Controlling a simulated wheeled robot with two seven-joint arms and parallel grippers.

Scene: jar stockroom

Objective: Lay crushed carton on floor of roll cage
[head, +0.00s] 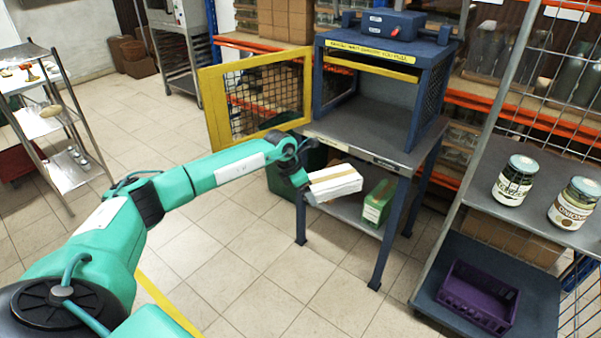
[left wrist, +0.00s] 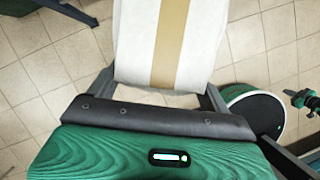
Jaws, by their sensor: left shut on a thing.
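The crushed carton (head: 334,183) is a flat white packet with a tan tape strip. My left gripper (head: 306,190) is shut on its near end and holds it in the air in front of the blue press table. In the left wrist view the carton (left wrist: 172,40) extends away from my left gripper (left wrist: 160,95), with tiled floor beneath. The roll cage (head: 480,150) stands at the right, with a grey shelf and a dark lower floor (head: 535,295). My right gripper is not in view.
Two labelled jars (head: 514,181) stand on the cage shelf. A purple crate (head: 478,297) sits on the cage floor. The blue press (head: 385,85) has its yellow mesh door (head: 255,98) swung open. A green box (head: 379,202) lies on its lower shelf. Tiled floor is clear before the table.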

